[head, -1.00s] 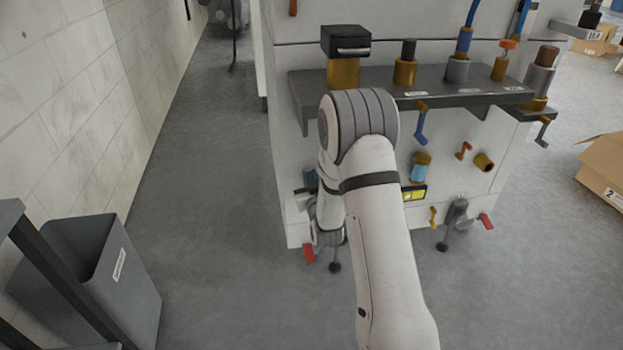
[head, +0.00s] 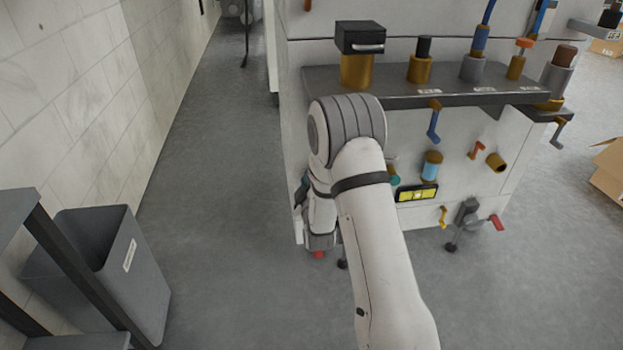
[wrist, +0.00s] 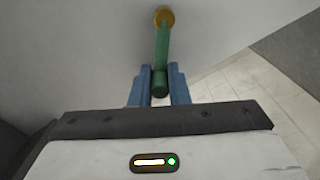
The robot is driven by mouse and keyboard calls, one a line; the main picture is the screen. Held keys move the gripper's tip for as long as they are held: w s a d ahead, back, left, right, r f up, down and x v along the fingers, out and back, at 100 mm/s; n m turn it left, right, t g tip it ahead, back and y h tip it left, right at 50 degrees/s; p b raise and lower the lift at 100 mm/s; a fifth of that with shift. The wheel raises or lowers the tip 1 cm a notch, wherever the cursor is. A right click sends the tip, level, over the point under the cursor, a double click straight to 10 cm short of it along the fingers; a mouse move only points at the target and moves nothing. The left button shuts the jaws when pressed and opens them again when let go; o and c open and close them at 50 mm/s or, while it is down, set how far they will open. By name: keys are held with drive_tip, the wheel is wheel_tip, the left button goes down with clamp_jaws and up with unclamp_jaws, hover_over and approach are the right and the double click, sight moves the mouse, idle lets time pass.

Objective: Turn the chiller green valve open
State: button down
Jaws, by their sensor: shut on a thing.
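The green valve handle (wrist: 162,48) shows in the wrist view. It hangs down from a brass fitting (wrist: 164,17) on the pale machine wall, and its lower end lies between the two blue fingers of my gripper (wrist: 160,88). My gripper is shut on that end.
A dark shelf (head: 450,92) with several brass and grey fittings juts from the machine. A blue handle (head: 433,125) hangs below it. A grey bin (head: 140,290) stands at left. A cardboard box (head: 608,178) is at right. The floor between bin and machine is clear.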

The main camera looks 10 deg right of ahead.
drive_tip(key=shift+a+f+n, duration=0.2)
drive_tip(key=shift+f+n, duration=0.4)
drive_tip(key=shift+n, duration=0.7)
drive_tip(key=shift+a+f+n, duration=0.2)
drive_tip(key=shift+f+n, duration=0.35)
drive_tip(key=shift+n, duration=0.75)
drive_tip(key=shift+a+f+n, duration=0.2)
drive_tip(key=shift+f+n, duration=0.4)
drive_tip(key=shift+n, duration=0.7)
drive_tip(key=c, duration=1.4)
unclamp_jaws()
drive_tip(key=s+p, duration=0.2)
drive_tip(key=s, duration=0.6)
